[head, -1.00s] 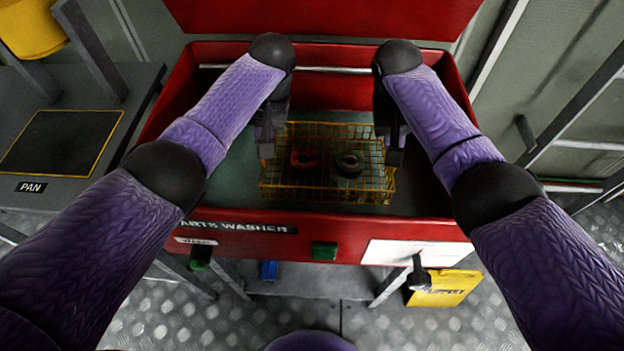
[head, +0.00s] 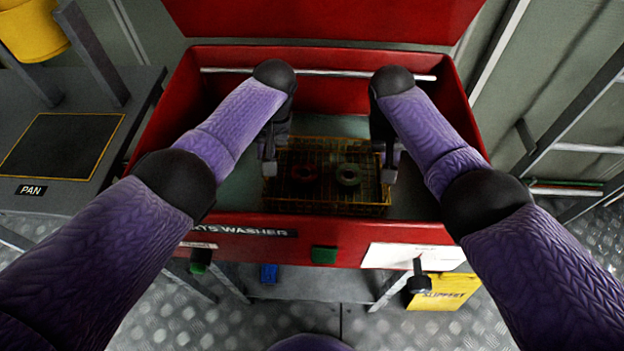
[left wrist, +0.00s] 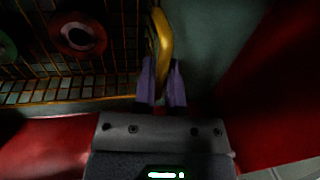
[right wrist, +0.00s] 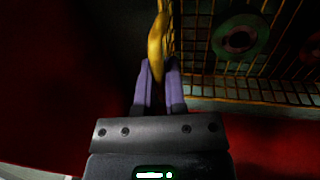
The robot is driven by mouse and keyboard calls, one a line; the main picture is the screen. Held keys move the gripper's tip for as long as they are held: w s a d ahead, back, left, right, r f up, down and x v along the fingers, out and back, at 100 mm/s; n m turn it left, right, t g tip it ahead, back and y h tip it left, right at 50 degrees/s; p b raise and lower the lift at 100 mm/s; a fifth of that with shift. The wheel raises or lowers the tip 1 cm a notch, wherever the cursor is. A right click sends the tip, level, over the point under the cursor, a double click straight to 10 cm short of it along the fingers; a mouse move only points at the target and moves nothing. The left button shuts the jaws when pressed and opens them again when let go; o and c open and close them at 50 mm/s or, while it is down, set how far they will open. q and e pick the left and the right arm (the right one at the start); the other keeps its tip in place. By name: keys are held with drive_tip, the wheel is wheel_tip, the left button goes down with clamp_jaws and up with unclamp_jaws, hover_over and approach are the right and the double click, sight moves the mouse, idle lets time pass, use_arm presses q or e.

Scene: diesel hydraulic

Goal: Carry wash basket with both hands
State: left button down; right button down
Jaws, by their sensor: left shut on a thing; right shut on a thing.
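The yellow wire wash basket (head: 330,209) is inside the red parts washer (head: 310,232). It holds a red ring-shaped part (head: 305,174) and a green ring-shaped part (head: 348,175). My left gripper (head: 269,168) is at the basket's left end, shut on a yellow handle (left wrist: 162,40) in the left wrist view. My right gripper (head: 389,168) is at the right end, shut on the other yellow handle (right wrist: 156,42) in the right wrist view. The basket looks about level. I cannot tell whether it touches the washer floor.
The washer's red front wall and side walls surround the basket, and a pale bar (head: 330,73) runs across the back. To the left is a grey bench with a dark square pan area (head: 62,145) and a yellow bucket (head: 30,28). A yellow tag (head: 442,291) hangs at the front.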

use_arm(q)
drive_tip(key=shift+f, duration=0.25)
use_arm(e)
drive_tip(key=shift+f, duration=0.25)
use_arm(q)
drive_tip(key=c, duration=1.1)
unclamp_jaws()
drive_tip(key=shift+f, duration=0.15)
use_arm(e)
drive_tip(key=c, duration=1.1)
unclamp_jaws()
drive_tip(key=shift+f, duration=0.2)
use_arm(q)
drive_tip(key=o, duration=0.4)
use_arm(e)
drive_tip(key=o, duration=0.4)
drive_tip(key=shift+r, duration=0.25)
use_arm(q)
wheel_tip(320, 180, up, 12)
drive_tip(key=d, duration=0.2)
drive_tip(key=shift+w+d, duration=0.15)
drive_tip(key=shift+d, duration=0.05)
use_arm(e)
wheel_tip(320, 180, up, 11)
drive_tip(key=a, duration=0.2)
drive_tip(key=shift+a+r, duration=0.15)
drive_tip(key=shift+r, duration=0.05)
drive_tip(key=shift+w+r, duration=0.1)
